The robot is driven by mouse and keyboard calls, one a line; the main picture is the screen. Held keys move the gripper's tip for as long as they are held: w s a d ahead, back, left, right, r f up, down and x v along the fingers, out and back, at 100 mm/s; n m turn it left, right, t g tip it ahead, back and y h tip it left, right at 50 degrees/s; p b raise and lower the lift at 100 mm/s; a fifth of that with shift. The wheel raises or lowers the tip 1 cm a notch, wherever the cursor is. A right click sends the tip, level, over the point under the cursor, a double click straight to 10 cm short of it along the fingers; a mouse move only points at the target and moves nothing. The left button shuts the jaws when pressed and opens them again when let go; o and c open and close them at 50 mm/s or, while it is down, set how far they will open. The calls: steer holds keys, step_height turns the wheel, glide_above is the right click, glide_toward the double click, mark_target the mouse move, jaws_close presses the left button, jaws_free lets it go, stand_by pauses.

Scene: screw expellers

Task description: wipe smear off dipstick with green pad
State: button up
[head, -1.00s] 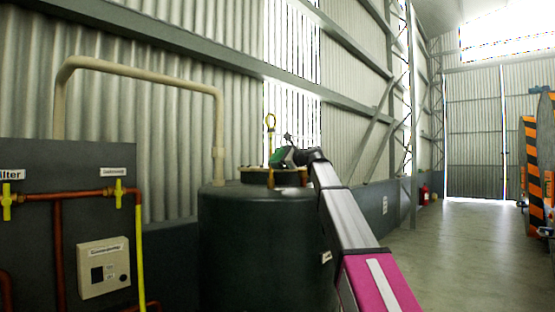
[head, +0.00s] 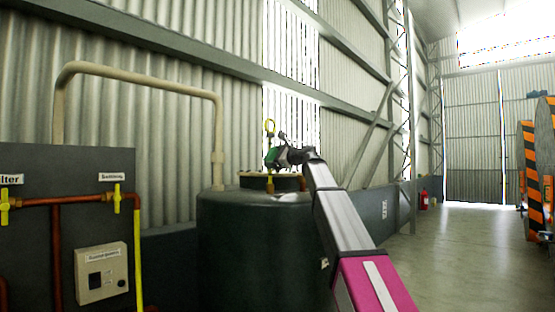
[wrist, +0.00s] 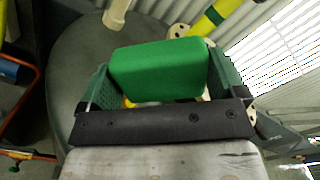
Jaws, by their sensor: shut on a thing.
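My gripper (wrist: 165,85) is shut on the green pad (wrist: 155,70), which sits between its two green fingers. In the head view my gripper (head: 274,157) is just above the tank top, close beside the dipstick. The dipstick's yellow ring handle (head: 270,127) stands up above the gripper. In the wrist view the yellow dipstick (wrist: 200,27) runs up to the right beyond the pad, with a dark band on it that may be the smear. A bit of yellow also shows below the pad. The pad hides the part between, so contact cannot be told.
The dark round tank (head: 260,245) stands under the gripper, with a raised neck on top. A beige pipe (head: 140,68) bends down beside it. A grey panel (head: 75,220) with copper pipes and yellow valves is at left.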

steer(key=shift+s+a, duration=0.25)
steer(key=shift+s, duration=0.15)
steer(key=shift+w+a+r, duration=0.1)
steer(key=shift+w+r, duration=0.05)
steer(key=shift+r, duration=1)
steer(key=shift+w+d, duration=1.3)
steer(key=shift+w, duration=0.3)
steer(key=shift+s, duration=0.1)
steer(key=v, duration=0.6)
steer(key=shift+s+d+f, duration=0.1)
steer(key=shift+v, duration=1.4)
